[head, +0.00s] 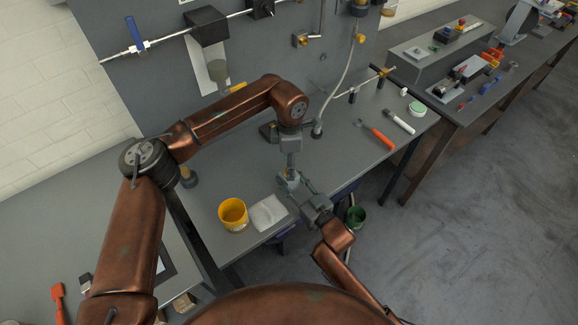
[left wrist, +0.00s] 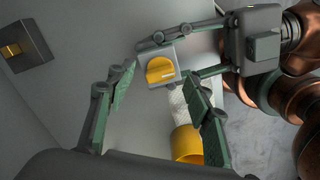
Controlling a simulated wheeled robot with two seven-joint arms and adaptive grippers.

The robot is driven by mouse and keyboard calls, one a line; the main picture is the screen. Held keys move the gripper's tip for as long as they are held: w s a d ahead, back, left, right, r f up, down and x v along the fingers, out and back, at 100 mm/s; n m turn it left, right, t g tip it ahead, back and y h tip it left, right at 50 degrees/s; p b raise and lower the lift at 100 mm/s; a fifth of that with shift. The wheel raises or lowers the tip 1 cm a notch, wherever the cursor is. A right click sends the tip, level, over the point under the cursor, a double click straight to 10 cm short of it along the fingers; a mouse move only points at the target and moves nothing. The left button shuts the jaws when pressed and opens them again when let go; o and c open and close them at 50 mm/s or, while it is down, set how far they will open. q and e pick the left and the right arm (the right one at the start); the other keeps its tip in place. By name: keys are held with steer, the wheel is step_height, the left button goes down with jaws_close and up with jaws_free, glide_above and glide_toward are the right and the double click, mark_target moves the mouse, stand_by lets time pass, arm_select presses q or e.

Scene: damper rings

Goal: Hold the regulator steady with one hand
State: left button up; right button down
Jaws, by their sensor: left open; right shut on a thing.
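The regulator, a small grey block with a yellow knob (left wrist: 160,70), shows in the left wrist view; in the head view it is small and partly hidden (head: 287,181). My right gripper (head: 300,191) is shut on the regulator's block from the side, one finger along each of two sides, as the left wrist view shows (left wrist: 185,56). My left gripper (left wrist: 160,96) is open, with its green-padded fingers spread in front of the knob and apart from it. In the head view my left gripper (head: 291,168) points down above the regulator.
A yellow cup (head: 233,215) and a white cloth (head: 268,213) are near the bench's front edge. A red-handled tool (head: 378,135) and a white-and-black tool (head: 399,122) lie to the right. A green bucket (head: 355,216) stands below the bench edge. A grey panel rises behind.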

arm_select(q)
steer(key=shift+r, duration=0.35)
steer(key=shift+r, duration=0.15)
steer(key=shift+r, duration=2.85)
arm_select(e)
steer(key=c, duration=1.2)
jaws_free()
